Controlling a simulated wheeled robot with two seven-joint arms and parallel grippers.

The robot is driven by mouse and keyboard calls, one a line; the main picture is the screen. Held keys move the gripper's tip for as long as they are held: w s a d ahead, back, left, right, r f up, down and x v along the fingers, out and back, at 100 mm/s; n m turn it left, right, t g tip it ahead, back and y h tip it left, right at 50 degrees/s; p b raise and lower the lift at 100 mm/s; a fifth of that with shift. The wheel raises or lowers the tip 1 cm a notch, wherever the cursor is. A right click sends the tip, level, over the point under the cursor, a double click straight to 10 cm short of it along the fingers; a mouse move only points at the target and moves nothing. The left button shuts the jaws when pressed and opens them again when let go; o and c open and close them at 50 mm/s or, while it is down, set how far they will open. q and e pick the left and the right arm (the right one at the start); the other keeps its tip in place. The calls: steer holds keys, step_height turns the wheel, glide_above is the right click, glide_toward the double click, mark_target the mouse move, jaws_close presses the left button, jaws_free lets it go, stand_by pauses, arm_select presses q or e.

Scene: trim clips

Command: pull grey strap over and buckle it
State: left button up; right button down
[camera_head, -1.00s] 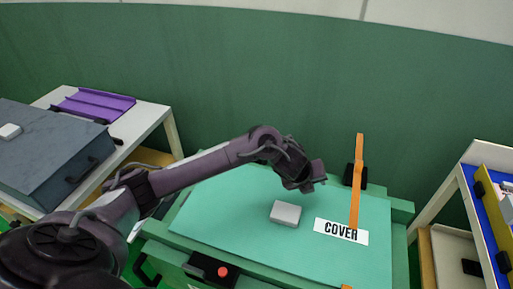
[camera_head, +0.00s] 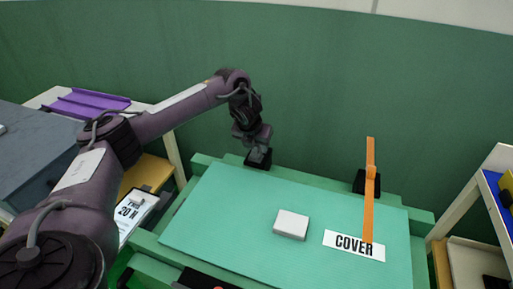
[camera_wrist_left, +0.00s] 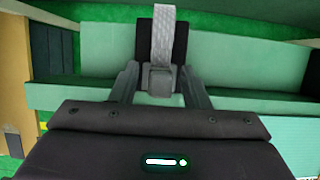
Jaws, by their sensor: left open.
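The grey strap (camera_wrist_left: 163,35) shows in the left wrist view, lying over a black mount (camera_wrist_left: 178,45) with a grey end piece (camera_wrist_left: 159,80). My left gripper (camera_wrist_left: 160,86) is open, with a finger on each side of that end piece; I cannot tell whether they touch it. In the head view my left gripper (camera_head: 256,140) is at the back left edge of the teal cover (camera_head: 230,205), and it hides the grey strap there. No grey strap buckle is clearly visible. My right gripper is not in view.
An orange strap (camera_head: 369,195) stands up at the back right and runs down to the COVER label (camera_head: 354,245). A white block (camera_head: 291,224) lies on the cover. Side tables hold a purple tray (camera_head: 88,103) at left and a blue panel (camera_head: 497,195) at right.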

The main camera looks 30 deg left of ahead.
arm_select(q)
steer(key=shift+w+f, duration=0.25)
steer(key=shift+f, duration=0.35)
jaws_close()
